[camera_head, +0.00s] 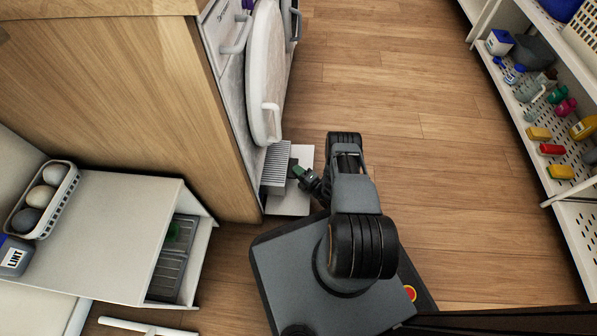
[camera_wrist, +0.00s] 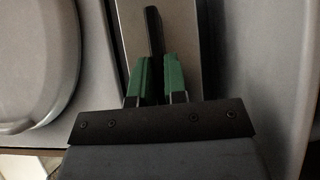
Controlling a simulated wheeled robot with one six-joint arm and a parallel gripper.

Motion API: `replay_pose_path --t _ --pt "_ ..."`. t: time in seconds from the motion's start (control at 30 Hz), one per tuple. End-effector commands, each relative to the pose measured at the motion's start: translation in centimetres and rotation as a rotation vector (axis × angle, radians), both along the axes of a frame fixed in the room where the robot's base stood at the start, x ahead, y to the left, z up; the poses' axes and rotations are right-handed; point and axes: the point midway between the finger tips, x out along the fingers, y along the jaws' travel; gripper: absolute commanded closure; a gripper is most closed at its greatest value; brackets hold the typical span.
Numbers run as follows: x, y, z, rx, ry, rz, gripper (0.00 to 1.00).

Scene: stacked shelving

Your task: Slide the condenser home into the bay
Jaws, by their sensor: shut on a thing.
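The condenser (camera_head: 277,168) is a grey finned block low at the front of the white dryer (camera_head: 231,75), partly in the bay at its foot; how deep it sits is hidden. My gripper (camera_head: 300,173) is at its outer end. In the wrist view, my gripper's green fingers (camera_wrist: 159,75) are shut on a black upright handle (camera_wrist: 153,28) on the condenser's grey metal end face (camera_wrist: 183,25). The bay's inside is hidden by the condenser and the dryer front.
The dryer's round door (camera_head: 265,75) stands open above the bay. A pale flap (camera_head: 288,204) lies low below the condenser. A white cabinet with an open drawer (camera_head: 178,262) stands at left. Shelving (camera_head: 540,105) with bottles and sponges is at right. The wooden floor (camera_head: 440,150) between is clear.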

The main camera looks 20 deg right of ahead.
Motion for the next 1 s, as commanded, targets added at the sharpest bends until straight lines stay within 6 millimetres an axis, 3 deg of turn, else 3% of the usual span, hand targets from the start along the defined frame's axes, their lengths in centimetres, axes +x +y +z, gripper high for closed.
replay_pose_path --t 1.0 --pt "0.4 0.53 0.14 0.002 -0.005 0.0 1.0"
